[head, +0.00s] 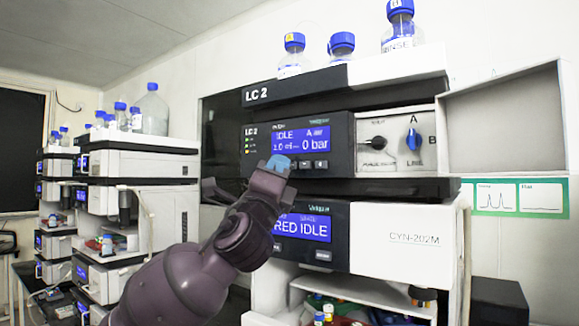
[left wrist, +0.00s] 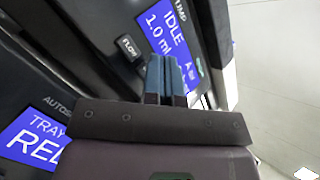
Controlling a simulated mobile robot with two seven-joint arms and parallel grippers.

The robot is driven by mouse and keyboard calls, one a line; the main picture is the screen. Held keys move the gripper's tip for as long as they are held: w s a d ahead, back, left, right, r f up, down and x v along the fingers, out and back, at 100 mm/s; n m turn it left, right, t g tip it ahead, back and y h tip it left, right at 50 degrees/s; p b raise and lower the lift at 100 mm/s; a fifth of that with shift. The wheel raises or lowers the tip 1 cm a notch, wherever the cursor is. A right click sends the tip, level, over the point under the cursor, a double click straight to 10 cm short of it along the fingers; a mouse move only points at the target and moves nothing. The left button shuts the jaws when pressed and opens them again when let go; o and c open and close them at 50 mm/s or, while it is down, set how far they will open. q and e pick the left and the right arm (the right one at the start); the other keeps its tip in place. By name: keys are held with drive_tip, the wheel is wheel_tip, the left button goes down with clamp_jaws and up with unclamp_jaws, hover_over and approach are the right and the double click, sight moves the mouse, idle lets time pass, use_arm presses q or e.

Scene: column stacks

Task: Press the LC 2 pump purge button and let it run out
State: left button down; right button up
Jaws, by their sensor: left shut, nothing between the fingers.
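The LC 2 stack (head: 256,95) stands in the middle of the head view. Its pump display (head: 313,138) is blue and reads IDLE and 0 bar; it also shows in the left wrist view (left wrist: 160,30). My left gripper (head: 279,163) is shut and empty, its blue fingertips at the button row just below the display. In the left wrist view the fingertips (left wrist: 166,70) lie beside a button marked FLOW (left wrist: 130,49). The purge button cannot be made out; the fingers cover part of the row. I cannot tell whether they touch the panel. My right gripper is not in view.
Below the pump, the autosampler display (head: 302,228) reads RED IDLE. A valve panel with a blue knob (head: 413,139) and an open door (head: 504,125) are at the right. Blue-capped bottles (head: 341,47) stand on top. Other instrument stacks (head: 138,160) stand at the left.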

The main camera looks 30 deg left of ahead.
use_arm(q)
drive_tip(key=shift+w, duration=0.2)
drive_tip(key=shift+s, duration=0.15)
idle(0.5)
drive_tip(key=shift+s, duration=0.7)
drive_tip(key=s, duration=0.1)
drive_tip(key=s+p, duration=0.1)
drive_tip(key=s, duration=0.3)
drive_tip(key=shift+a, duration=0.25)
idle(0.7)
